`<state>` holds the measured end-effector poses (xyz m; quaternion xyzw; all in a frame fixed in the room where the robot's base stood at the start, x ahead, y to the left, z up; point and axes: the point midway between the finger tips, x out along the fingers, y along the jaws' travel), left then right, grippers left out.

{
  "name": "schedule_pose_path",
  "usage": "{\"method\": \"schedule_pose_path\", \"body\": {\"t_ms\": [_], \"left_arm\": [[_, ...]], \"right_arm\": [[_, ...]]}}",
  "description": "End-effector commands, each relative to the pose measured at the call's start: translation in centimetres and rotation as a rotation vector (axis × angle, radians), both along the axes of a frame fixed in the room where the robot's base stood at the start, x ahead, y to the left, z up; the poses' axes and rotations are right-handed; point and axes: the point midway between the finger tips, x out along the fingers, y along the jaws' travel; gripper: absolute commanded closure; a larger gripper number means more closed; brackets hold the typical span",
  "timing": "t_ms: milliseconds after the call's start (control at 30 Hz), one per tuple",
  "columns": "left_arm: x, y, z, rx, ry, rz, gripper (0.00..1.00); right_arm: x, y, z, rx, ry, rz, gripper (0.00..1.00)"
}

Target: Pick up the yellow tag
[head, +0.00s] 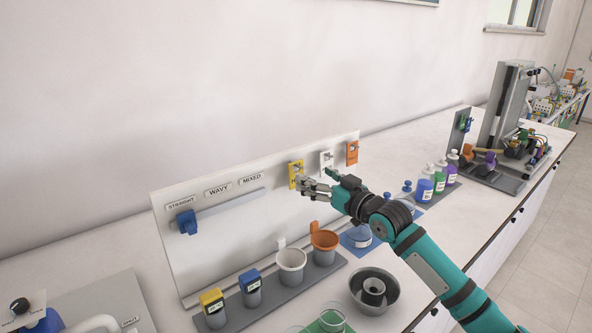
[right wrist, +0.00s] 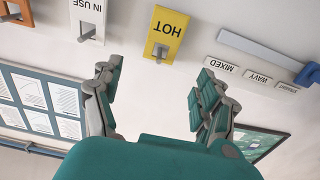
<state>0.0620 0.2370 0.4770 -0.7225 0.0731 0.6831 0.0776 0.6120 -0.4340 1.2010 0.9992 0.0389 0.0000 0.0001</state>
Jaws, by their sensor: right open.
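The yellow tag (head: 296,169) hangs on the upright white board, left of a white tag and an orange tag. In the right wrist view the yellow tag (right wrist: 165,31) reads HOT, and a small grey hook shows at its hole. My right gripper (head: 313,183) is in front of the board close to the yellow tag, with its fingers partly covering that area. In the right wrist view my right gripper (right wrist: 157,76) is open and empty, its two fingers spread to either side below the tag. My left gripper is not in view.
The white tag (head: 326,161) and orange tag (head: 352,153) hang close beside the yellow one. A blue slider (head: 186,222) sits on a rail at the board's left. Several cups and bottles stand below, with a metal bowl (head: 374,291) in front.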

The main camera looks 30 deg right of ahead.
Motion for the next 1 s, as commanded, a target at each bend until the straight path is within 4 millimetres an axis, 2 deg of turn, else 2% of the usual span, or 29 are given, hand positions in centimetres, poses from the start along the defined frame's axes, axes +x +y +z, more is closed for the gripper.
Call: {"method": "schedule_pose_path", "body": {"t_ms": [100, 300, 400, 533, 700, 967, 1000], "left_arm": [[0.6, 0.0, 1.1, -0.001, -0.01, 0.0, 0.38], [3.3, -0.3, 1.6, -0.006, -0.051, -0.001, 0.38], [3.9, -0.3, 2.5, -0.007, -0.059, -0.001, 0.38], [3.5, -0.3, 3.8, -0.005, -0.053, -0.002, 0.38], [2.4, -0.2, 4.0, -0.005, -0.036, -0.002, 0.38], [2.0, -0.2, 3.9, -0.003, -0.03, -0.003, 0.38], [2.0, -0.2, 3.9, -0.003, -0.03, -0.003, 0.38]], "right_arm": [[2.1, 0.1, 0.4, 0.003, -0.002, -0.001, 0.25], [3.6, 0.3, 0.1, 0.001, -0.001, 0.0, 0.25], [4.6, 0.3, 0.5, 0.003, -0.001, 0.0, 0.25], [6.6, 0.4, 0.8, 0.003, -0.001, -0.001, 0.25], [8.5, 0.5, 0.3, 0.002, -0.001, 0.0, 0.25], [8.7, 0.6, 0.1, 0.0, 0.0, 0.0, 0.25], [8.7, 0.6, 0.1, 0.0, 0.0, 0.0, 0.29]]}}
